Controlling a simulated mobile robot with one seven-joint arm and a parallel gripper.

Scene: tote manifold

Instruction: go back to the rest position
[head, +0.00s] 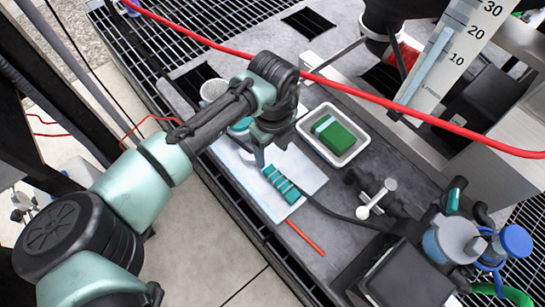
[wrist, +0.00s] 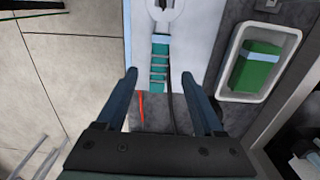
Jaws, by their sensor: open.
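My gripper (wrist: 160,95) is open and empty in the wrist view, its two fingers spread wide. It hangs over the work surface, in line with a teal striped block (wrist: 159,62) that lies on a white sheet (wrist: 196,20). In the head view my arm reaches in from the lower left and its end is over the sheet (head: 305,178). The teal block (head: 283,185) lies just in front of it. The fingertips are largely hidden behind the wrist in the head view.
A white tray (head: 363,153) holds a green block (head: 338,139) right of the sheet. A red hose (head: 400,106) crosses above the bench. A red-orange stick (head: 305,238) lies near the front edge. Black and blue fittings (head: 452,240) crowd the right. Open floor (head: 215,245) lies in front.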

